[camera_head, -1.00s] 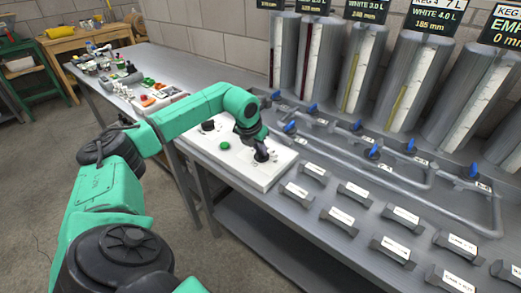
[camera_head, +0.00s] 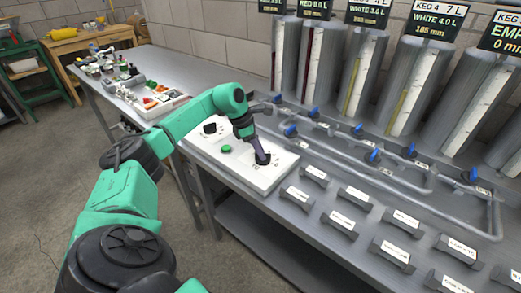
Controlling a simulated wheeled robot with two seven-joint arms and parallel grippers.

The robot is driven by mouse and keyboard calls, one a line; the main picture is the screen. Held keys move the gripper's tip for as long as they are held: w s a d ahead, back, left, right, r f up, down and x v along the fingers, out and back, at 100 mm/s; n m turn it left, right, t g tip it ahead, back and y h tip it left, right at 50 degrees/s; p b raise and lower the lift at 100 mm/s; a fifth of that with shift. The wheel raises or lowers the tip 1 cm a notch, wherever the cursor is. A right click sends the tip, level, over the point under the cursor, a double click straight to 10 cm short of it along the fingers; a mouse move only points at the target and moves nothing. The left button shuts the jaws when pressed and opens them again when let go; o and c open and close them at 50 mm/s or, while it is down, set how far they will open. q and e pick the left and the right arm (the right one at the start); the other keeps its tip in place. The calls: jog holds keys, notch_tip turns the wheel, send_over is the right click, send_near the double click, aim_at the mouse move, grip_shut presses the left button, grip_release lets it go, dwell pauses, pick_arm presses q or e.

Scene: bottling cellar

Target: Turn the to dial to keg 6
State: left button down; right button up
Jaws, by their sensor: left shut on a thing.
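The white control panel (camera_head: 276,176) lies on the steel bench. A black dial (camera_head: 262,158) is near its right end, and my left gripper (camera_head: 258,152) is shut on it from above, tilted. The gripper hides much of the dial and the marks around it, so I cannot read its setting. A second black dial (camera_head: 209,128) is toward the panel's far left end. A green button (camera_head: 227,149) sits between the two dials. My right gripper is not in view.
Steel kegs (camera_head: 413,85) with level gauges and signs stand along the back. Pipes with blue valve handles (camera_head: 373,154) run in front of them. Several grey labelled blocks (camera_head: 348,223) sit right of the panel. A tray (camera_head: 160,106) with small items is at the left.

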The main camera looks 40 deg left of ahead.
pick_arm(q)
jog(key=m, duration=0.2)
jog(key=shift+w+r+m+g+h, duration=0.2)
jog(key=shift+m+g+h, duration=0.1)
jog(key=shift+g+h, duration=0.1)
jog(key=shift+a+m+g, duration=0.15)
jog(key=shift+m+g, duration=0.35)
jog(key=shift+m, duration=1)
jog(key=c, duration=0.9)
grip_release()
jog(key=shift+f, duration=0.1)
jog(key=p+v, duration=0.1)
jog(key=v, duration=1.3)
jog(key=shift+a+r+p, duration=0.2)
jog(key=shift+a+p, duration=0.1)
jog(key=shift+p, duration=0.1)
